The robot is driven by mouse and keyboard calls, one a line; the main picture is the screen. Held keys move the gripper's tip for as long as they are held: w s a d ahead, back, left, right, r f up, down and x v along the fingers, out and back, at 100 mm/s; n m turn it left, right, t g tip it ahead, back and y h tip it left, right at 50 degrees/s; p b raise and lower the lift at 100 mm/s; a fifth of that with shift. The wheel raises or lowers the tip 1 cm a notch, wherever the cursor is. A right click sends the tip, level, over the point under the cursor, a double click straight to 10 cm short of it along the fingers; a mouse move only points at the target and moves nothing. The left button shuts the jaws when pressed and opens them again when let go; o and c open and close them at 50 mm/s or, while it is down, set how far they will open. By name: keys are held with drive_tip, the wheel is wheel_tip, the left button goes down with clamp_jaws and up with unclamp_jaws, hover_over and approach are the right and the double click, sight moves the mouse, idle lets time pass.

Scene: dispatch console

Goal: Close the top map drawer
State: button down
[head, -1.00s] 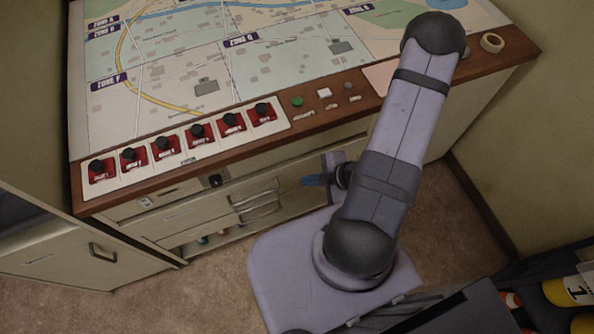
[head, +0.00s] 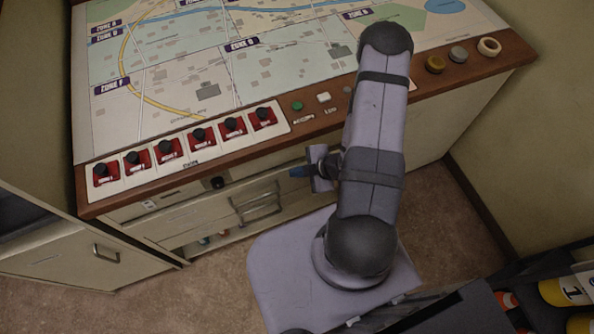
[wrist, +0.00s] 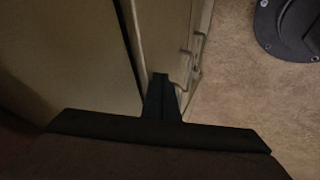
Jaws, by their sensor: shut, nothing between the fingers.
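The map drawers are in the front of the console, below its wooden edge. The top map drawer (head: 225,197) has a pale front and a bar handle (head: 250,195); a second handle sits just below it. In the wrist view the pale drawer front (wrist: 163,35) and the handles (wrist: 187,62) show beside my fingers. How far the drawer stands out is hard to tell. My gripper (head: 298,172) is shut and empty, close to the console front, right of and above the handles. Its dark fingers (wrist: 160,88) point at the pale front; contact cannot be told.
The console top bears a map (head: 200,60), a row of red switches (head: 200,137) and small buttons (head: 297,106). A cabinet with a handle (head: 106,253) stands at the left. A rack with yellow cylinders (head: 565,290) is at the lower right. Carpet (head: 215,280) lies open in front.

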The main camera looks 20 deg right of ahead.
drive_tip(key=shift+w, duration=0.15)
drive_tip(key=shift+w, duration=0.95)
drive_tip(key=shift+w+d+r, duration=0.1)
drive_tip(key=shift+w+r, duration=0.15)
drive_tip(key=shift+w, duration=0.05)
drive_tip(key=shift+s, duration=0.1)
drive_tip(key=s+d+r, duration=0.3)
drive_tip(key=s+r, duration=0.4)
drive_tip(key=s, duration=0.3)
drive_tip(key=shift+d+r+b, duration=0.2)
drive_tip(key=shift+b, duration=0.1)
